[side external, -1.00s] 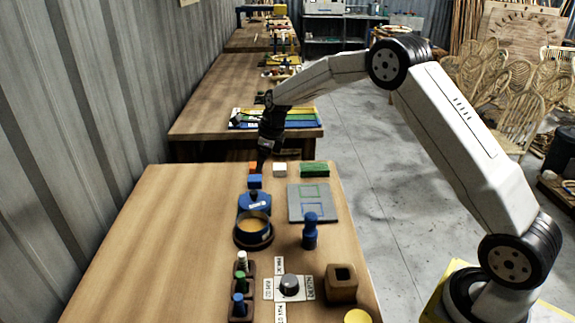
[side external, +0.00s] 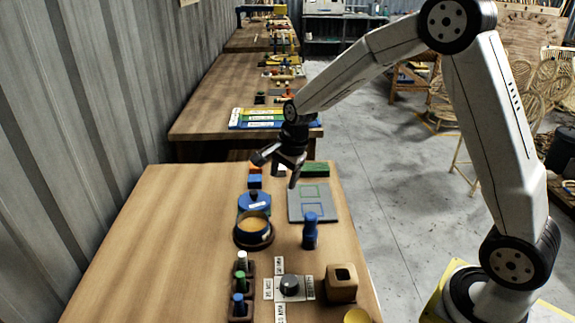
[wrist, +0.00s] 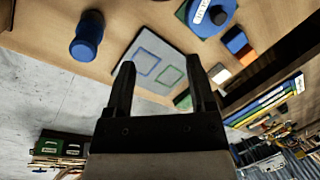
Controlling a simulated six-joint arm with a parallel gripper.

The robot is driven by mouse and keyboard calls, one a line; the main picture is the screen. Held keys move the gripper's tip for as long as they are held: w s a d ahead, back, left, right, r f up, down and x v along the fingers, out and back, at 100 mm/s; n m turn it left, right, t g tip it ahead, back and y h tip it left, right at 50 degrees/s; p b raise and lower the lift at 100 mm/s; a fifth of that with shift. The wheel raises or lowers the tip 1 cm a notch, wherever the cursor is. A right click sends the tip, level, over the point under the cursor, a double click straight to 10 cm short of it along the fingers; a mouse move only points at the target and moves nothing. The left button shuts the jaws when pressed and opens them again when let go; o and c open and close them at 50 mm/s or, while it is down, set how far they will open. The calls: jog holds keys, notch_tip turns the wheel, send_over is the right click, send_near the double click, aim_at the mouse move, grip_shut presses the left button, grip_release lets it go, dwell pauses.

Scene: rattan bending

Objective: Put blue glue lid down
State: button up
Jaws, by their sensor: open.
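The blue glue lid (side external: 254,202), with a white label, lies on the table just behind the open glue pot (side external: 253,229). The pot is dark and round with tan contents. In the wrist view the lid (wrist: 210,17) is at the top right, showing a dark knob. My gripper (side external: 277,172) is open, with nothing between its fingers, raised above the back of the table and to the right of the lid, apart from it. In the wrist view its fingers (wrist: 160,62) frame part of a grey board.
The grey board (side external: 323,200) with blue and green outlines lies right of the lid. Blue (side external: 255,182), green (side external: 316,168) and orange (side external: 255,169) blocks sit near the back edge. A blue peg-like piece (side external: 310,232) stands front right. The table's left side is clear.

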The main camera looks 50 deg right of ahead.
jog(key=s+a+n, duration=0.1)
jog(key=s+n, duration=0.7)
jog(key=s, duration=0.2)
jog(key=s+a+f+n, duration=0.1)
jog(key=s+a+n, duration=0.1)
jog(key=s+n, duration=0.7)
jog(key=shift+s+f+h, duration=0.25)
jog(key=shift+s+h, duration=0.15)
